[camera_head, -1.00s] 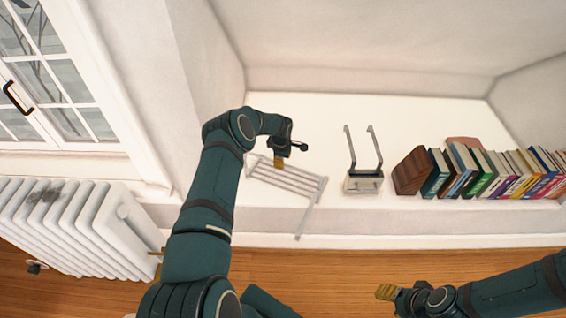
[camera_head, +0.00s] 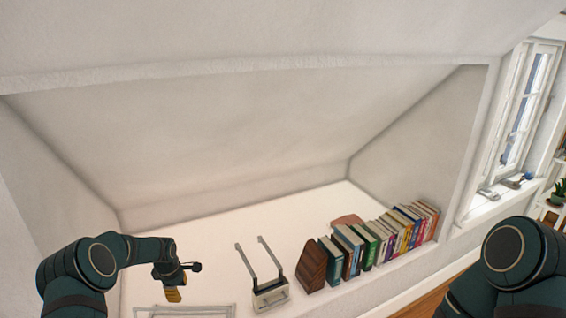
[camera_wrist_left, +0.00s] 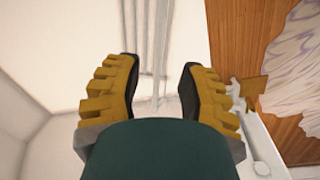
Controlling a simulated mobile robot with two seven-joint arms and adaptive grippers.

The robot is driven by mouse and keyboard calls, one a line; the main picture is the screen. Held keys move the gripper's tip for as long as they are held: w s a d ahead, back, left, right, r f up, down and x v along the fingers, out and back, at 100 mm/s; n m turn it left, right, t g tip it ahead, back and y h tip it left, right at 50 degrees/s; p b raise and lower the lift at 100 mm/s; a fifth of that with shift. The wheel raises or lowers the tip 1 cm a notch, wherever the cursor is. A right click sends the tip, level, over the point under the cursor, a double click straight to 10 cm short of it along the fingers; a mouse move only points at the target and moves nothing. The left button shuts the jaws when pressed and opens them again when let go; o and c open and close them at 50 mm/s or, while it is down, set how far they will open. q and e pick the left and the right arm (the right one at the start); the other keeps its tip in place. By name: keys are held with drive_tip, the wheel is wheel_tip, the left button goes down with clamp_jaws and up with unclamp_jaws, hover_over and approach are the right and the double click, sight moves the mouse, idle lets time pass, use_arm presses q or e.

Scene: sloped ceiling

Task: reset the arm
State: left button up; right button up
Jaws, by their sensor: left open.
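My left arm comes in from the lower left in the head view. Its gripper (camera_head: 176,292) hangs above the white shelf ledge (camera_head: 215,235), close to a pale slatted rack (camera_head: 190,307) at the bottom edge. In the left wrist view the gripper (camera_wrist_left: 160,85) has its two yellow-and-black fingers wide apart with nothing between them. The slatted rack (camera_wrist_left: 148,40) shows beyond the fingers. My right arm shows at the lower right of the head view only as a dark rounded link; its gripper is out of the picture.
A metal holder with two upright arms (camera_head: 271,296) stands right of the left gripper. A brown wooden bookend (camera_head: 311,266) and a row of books (camera_head: 372,245) follow along the ledge. The sloped ceiling (camera_head: 230,130) hangs over it. A window (camera_head: 520,105) is at the far right.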

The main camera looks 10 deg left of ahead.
use_arm(q)
drive_tip(key=s+d+f+m+h, duration=0.2)
drive_tip(key=s+d+m, duration=0.3)
drive_tip(key=d, duration=0.6)
drive_tip(key=s+d+f+m+h, duration=0.1)
drive_tip(key=s+d+m, duration=0.35)
drive_tip(key=d, duration=0.55)
drive_tip(key=s+d+r+m, duration=0.1)
drive_tip(key=s+d+m, duration=0.3)
drive_tip(key=s, duration=0.6)
drive_tip(key=s+d+r+m, duration=0.1)
drive_tip(key=s+d+m, duration=0.3)
drive_tip(key=s, duration=0.6)
drive_tip(key=shift+d+r+h, duration=0.25)
drive_tip(key=shift+d+h, duration=0.05)
drive_tip(key=shift+d, duration=0.5)
